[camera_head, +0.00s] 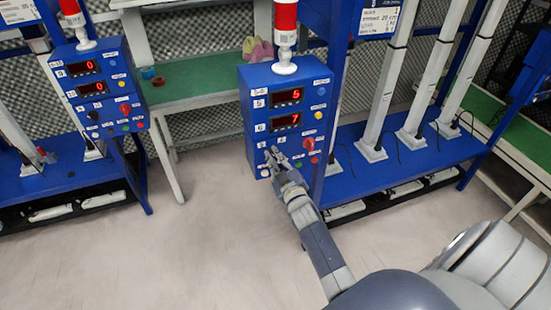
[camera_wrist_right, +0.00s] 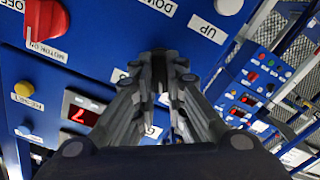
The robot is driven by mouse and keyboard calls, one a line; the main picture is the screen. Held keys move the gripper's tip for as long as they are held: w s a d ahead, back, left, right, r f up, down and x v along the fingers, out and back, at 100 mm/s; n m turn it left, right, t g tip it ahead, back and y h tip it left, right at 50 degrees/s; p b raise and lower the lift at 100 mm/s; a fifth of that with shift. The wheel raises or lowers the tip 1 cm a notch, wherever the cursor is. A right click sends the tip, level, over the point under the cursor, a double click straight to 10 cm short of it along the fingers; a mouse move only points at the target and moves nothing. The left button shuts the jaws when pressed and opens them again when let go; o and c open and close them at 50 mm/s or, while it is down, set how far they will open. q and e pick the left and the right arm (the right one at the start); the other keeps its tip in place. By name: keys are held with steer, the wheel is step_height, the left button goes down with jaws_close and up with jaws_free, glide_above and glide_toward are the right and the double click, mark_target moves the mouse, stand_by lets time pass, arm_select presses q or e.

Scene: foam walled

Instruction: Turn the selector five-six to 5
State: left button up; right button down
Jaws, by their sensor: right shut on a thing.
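The blue control box (camera_head: 255,100) carries two red displays, reading 5 (camera_head: 287,96) and 7 (camera_head: 287,122). My right gripper (camera_head: 271,154) reaches up to the lower left of its front face. In the right wrist view, the gripper's fingers (camera_wrist_right: 164,62) are closed together against the blue panel, shut on the selector five-six, which they hide. I cannot tell which number the selector points to. The 7 display also shows in the right wrist view (camera_wrist_right: 80,115). My left gripper is not in view.
A red switch (camera_head: 310,143) sits right of the gripper; it also shows in the right wrist view (camera_wrist_right: 45,20). A yellow button (camera_wrist_right: 22,88) is nearby. A similar blue box (camera_head: 75,95) stands at left. The floor (camera_head: 220,240) in front is clear.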

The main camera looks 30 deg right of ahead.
stand_by(0.4)
steer(key=c, duration=1.6)
jaws_free()
steer(key=shift+c, duration=0.2)
steer(key=shift+s, duration=0.1)
steer(key=v, duration=1.2)
